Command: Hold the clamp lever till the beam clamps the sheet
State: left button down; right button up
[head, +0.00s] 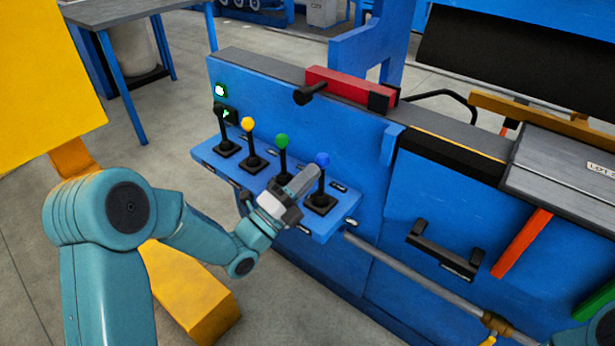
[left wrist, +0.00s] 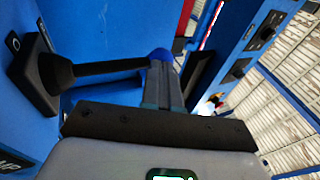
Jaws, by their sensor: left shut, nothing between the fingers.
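A blue-knobbed lever (head: 322,160) stands at the right end of a row of levers on a blue control shelf (head: 338,219). Its knob (left wrist: 161,54) and black stem (left wrist: 105,68) also show in the left wrist view. A label ending in "MP" shows partly near its base there. My left gripper (head: 313,174) is shut and empty, its fingertips right at the blue knob; they also show in the left wrist view (left wrist: 162,78). I cannot tell whether they press on it. A grey panel (head: 565,172) lies on the machine at the right. My right gripper is not in view.
Levers with green (head: 282,141), yellow (head: 248,124) and black (head: 219,107) knobs stand to the left on the same shelf. A red block (head: 338,83) lies on the machine top. A dark panel (head: 520,45) hangs at the upper right. A grey table (head: 125,12) stands behind.

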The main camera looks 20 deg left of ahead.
pick_arm(q)
jog(key=shift+w+d+r+g+y+p, duration=0.2)
jog(key=shift+w+g+y+p, duration=0.1)
jog(key=shift+w+g, duration=0.2)
jog(key=shift+w+d+r+g+y+p, duration=0.15)
jog(key=shift+w+g+y+p, duration=0.15)
jog(key=shift+w+g, duration=0.2)
jog(key=shift+s+f, duration=0.1)
dwell(2.1)
jog(key=v, duration=1.6)
jog(key=shift+s, duration=0.1)
